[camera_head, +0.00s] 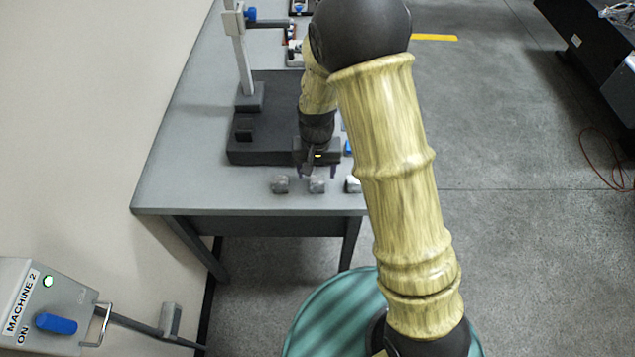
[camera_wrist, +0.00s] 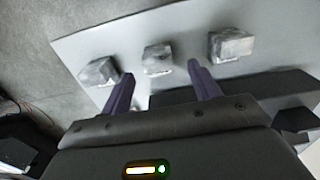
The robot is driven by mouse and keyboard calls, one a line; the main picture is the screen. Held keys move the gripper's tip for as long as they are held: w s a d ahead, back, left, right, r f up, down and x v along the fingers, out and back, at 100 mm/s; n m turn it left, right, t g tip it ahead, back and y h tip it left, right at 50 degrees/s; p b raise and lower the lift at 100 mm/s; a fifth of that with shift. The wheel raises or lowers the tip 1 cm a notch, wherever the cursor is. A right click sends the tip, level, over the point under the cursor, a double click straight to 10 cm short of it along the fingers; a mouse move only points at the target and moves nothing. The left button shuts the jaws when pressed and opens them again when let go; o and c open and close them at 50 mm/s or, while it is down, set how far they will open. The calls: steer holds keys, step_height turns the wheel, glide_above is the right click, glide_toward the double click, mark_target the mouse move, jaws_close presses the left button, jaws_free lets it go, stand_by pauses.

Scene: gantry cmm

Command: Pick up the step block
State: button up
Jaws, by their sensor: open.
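Three small grey metal blocks stand in a row near the front edge of the grey table: a left block (camera_head: 280,185), a middle block (camera_head: 316,186) and a right block (camera_head: 353,185) partly behind my arm. I cannot tell surely which is the step block. In the wrist view the middle block (camera_wrist: 157,59) lies just beyond the gap between my fingertips, with one block (camera_wrist: 100,72) to the left and one (camera_wrist: 231,44) to the right. My gripper (camera_wrist: 160,69) is open and empty. In the head view my gripper (camera_head: 319,170) hangs just behind the middle block.
The grey table (camera_head: 180,160) holds a dark base plate (camera_head: 270,90) behind the blocks. A pale upright post (camera_head: 243,62) stands on its left, with a small black block (camera_head: 244,130) in front. A machine control box (camera_head: 45,310) is at lower left. The table's left side is clear.

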mark_target(317, 178)
step_height(317, 178, down, 4)
steer(key=shift+w+d+f+p, duration=0.1)
steer(key=shift+w+f+p, duration=0.05)
steer(key=shift+f+p, duration=0.15)
steer(key=shift+r, duration=0.1)
stand_by(0.3)
steer(key=c, duration=1.2)
steer(key=shift+o, duration=0.2)
step_height(317, 178, up, 10)
steer(key=shift+b, duration=0.4)
steer(key=shift+w, duration=0.1)
